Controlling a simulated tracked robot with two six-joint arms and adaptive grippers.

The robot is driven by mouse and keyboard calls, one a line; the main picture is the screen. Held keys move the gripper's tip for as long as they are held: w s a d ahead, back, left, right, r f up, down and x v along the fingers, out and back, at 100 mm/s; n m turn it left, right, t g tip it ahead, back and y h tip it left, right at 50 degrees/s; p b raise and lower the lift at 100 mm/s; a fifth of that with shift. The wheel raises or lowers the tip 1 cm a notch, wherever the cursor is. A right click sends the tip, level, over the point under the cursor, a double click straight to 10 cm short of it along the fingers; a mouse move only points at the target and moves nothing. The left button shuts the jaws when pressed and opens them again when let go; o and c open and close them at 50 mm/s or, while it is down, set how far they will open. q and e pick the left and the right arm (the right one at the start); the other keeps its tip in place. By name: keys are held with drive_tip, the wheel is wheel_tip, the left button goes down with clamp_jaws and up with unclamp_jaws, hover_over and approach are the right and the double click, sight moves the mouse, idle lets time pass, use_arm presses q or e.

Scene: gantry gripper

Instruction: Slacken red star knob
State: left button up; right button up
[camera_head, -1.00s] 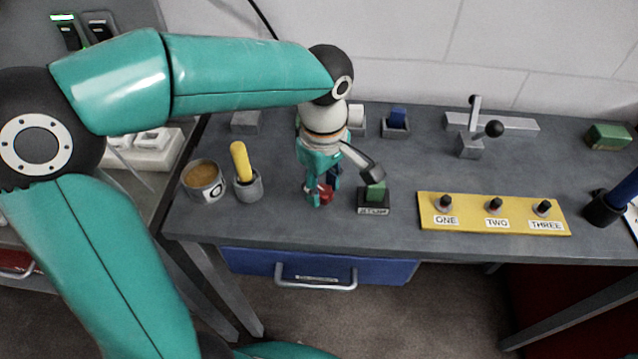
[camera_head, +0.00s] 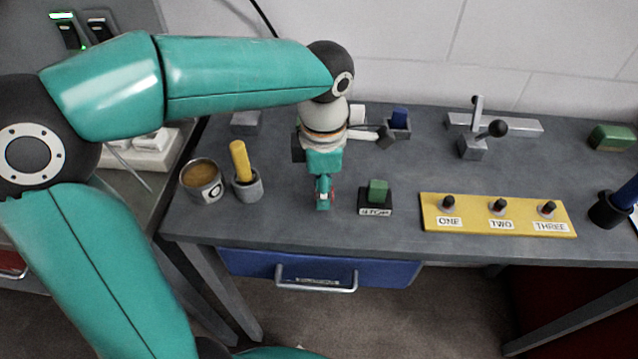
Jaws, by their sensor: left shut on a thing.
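The red star knob (camera_head: 333,194) sits on the grey bench, left of the green block. Only a small bit of red shows at the edge of the fingers; the rest is hidden behind them. My left gripper (camera_head: 323,203) points down from above and is shut on the knob. Its fingers now show nearly edge-on, one in front of the other. My right gripper is not in view.
A green block on a labelled black base (camera_head: 376,196) stands close right of the gripper. A yellow panel (camera_head: 480,223) with three toggles lies further right. A cup with a yellow handle (camera_head: 246,186) and a tin (camera_head: 202,181) stand left. A blue drawer (camera_head: 240,263) is below.

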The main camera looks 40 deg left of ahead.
use_arm(q)
drive_tip(key=shift+s+n, duration=0.1)
drive_tip(key=shift+n, duration=0.4)
drive_tip(key=o, duration=1.1)
drive_tip(key=shift+d, duration=0.1)
drive_tip(key=shift+o, duration=0.2)
drive_tip(key=shift+r, duration=0.1)
wheel_tip(320, 180, up, 12)
